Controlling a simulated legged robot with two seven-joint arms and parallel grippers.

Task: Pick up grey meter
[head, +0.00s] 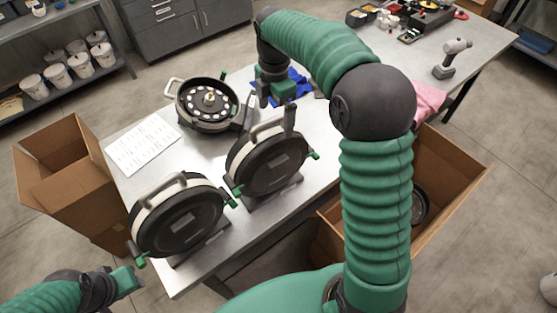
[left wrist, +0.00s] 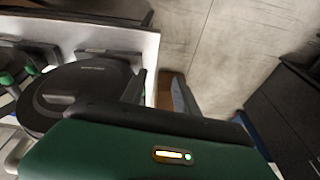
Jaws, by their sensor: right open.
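Two round black-and-grey meters with pale rims and top handles stand upright on the table: the front-left meter (head: 178,218) and the middle meter (head: 268,160). A third meter (head: 207,103) lies face up behind them, showing a ring of white discs. My right gripper (head: 277,115) is open and empty, pointing down close to the middle meter's handle; contact is unclear. My left gripper (head: 122,284) is low at the left, in front of the table. In the left wrist view its fingers look apart and empty, with a black meter (left wrist: 80,97) beyond them.
A white printed sheet (head: 142,145) lies on the table's left. Open cardboard boxes stand left (head: 68,178) and right (head: 445,168) of the table. A blue cloth (head: 297,78) lies behind my right gripper. A drill (head: 452,58) and small parts are at the far right.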

